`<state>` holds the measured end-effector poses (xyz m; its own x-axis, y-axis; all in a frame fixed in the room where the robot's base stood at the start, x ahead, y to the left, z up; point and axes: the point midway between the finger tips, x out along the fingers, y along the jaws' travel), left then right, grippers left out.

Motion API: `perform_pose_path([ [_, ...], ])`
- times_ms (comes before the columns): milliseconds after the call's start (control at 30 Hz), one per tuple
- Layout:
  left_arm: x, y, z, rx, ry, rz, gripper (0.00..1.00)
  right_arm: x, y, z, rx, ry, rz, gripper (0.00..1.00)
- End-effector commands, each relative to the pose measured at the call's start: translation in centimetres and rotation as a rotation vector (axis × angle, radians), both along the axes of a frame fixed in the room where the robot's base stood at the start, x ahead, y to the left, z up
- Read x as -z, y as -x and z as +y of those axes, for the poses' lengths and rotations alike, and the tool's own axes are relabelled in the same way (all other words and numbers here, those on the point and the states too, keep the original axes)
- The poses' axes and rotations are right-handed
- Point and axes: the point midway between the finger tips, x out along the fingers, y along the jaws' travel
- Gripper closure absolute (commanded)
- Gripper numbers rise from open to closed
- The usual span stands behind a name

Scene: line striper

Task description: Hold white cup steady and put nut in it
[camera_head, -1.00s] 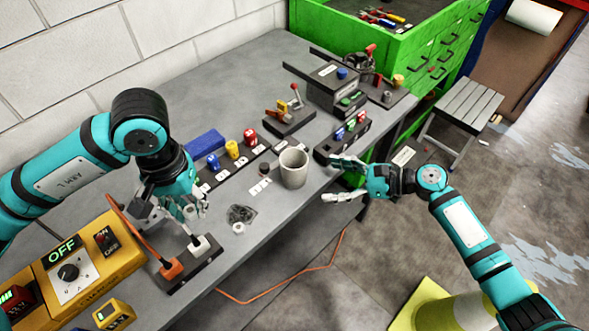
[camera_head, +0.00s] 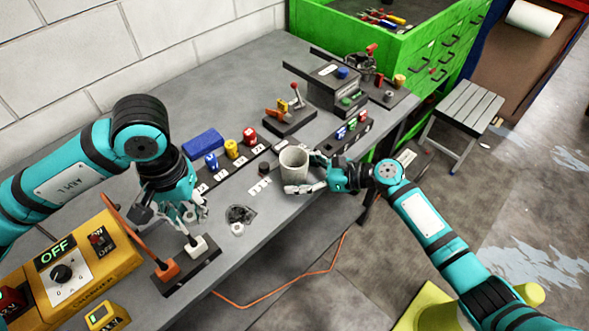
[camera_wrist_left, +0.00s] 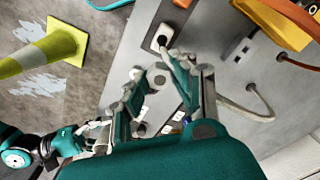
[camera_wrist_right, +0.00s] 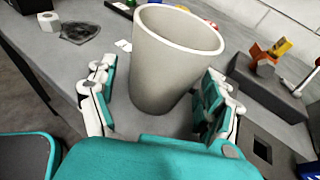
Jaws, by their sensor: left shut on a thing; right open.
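The white cup (camera_head: 294,166) stands upright near the front edge of the table. My right gripper (camera_head: 308,174) is open, its fingers on either side of the cup; the right wrist view shows the cup (camera_wrist_right: 172,60) between the spread fingers, without a clear grip. My left gripper (camera_head: 178,214) is above the table by the black strip with the white plug. In the left wrist view it is shut on a small grey nut (camera_wrist_left: 156,74) at its fingertips. In the head view this nut is hard to make out among the fingers.
A small white ring-shaped piece (camera_head: 237,229) lies beside a dark patch (camera_head: 240,214) between the grippers. A yellow control box (camera_head: 72,268) is at the left front.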

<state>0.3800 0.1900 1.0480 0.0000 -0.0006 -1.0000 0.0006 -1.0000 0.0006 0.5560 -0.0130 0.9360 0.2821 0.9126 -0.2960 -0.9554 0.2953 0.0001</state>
Motion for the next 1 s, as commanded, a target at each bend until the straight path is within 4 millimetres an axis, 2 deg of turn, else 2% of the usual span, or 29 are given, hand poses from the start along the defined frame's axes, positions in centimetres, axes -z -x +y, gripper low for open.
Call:
perform_pose_path([
  [333, 0.01, 0.00, 0.00, 0.000, 0.000, 0.000, 1.00, 0.09, -0.09, 0.26, 0.000, 0.000, 0.000, 0.17],
  [600, 0.01, 0.00, 0.00, 0.000, 0.000, 0.000, 1.00, 0.09, -0.08, 0.24, 0.000, 0.000, 0.000, 0.52],
  [667, 0.01, 0.00, 0.00, 0.000, 0.000, 0.000, 1.00, 0.09, -0.08, 0.24, 0.000, 0.000, 0.000, 0.58],
  [1000, -0.03, -0.35, -0.30, 0.000, 0.001, -0.001, 1.00, 0.11, -0.07, 0.23, 0.000, 0.000, 0.000, 0.59],
])
